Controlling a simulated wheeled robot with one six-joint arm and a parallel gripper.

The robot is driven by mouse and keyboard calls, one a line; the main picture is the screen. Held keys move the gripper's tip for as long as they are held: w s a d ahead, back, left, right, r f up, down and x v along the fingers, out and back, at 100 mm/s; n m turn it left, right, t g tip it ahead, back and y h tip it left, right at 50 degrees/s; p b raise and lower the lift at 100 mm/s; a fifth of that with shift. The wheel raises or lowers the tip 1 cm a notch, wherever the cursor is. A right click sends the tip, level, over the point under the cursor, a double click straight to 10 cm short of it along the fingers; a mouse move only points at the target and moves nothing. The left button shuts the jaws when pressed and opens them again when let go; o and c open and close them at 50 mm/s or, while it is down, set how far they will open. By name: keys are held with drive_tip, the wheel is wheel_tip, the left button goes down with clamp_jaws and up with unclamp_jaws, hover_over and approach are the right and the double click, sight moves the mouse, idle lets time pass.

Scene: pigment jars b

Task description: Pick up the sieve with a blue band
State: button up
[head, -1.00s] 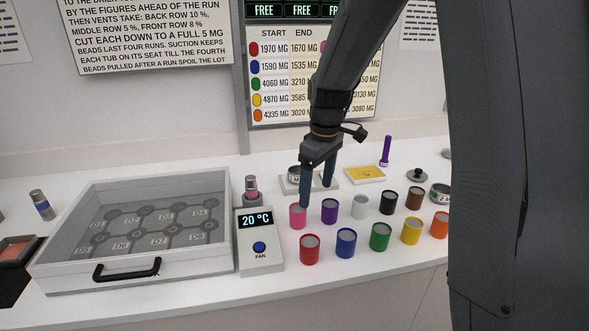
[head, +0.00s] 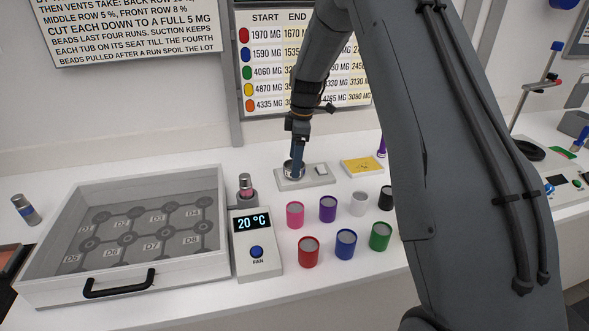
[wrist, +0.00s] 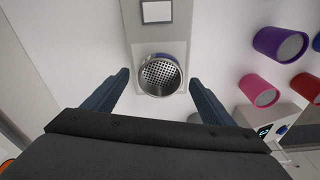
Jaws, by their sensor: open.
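The sieve (wrist: 160,76) is a round metal cup with a perforated mesh. A strip of blue shows at its edge in the wrist view. It sits on the pan end of a grey-white scale (wrist: 157,28); the head view also shows the sieve (head: 287,168), partly hidden behind my fingers. My gripper (wrist: 159,79) is open, with one finger on each side of the sieve and a gap between each finger and its wall. In the head view my gripper (head: 296,172) is low over the scale's left end.
Several coloured jars stand in front of the scale, the pink one (head: 295,216) and purple one (head: 327,210) nearest. A small bottle (head: 246,188) stands to the left, behind the fan box (head: 256,244). A clear-lidded drawer box (head: 115,287) is far left.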

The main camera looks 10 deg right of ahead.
drive_tip(key=shift+a+f+p, duration=0.15)
drive_tip(key=shift+f+p, duration=0.15)
drive_tip(key=shift+f, duration=0.9)
drive_tip(key=shift+c, duration=0.5)
drive_tip(key=c, duration=1.2)
drive_tip(key=shift+r, duration=0.1)
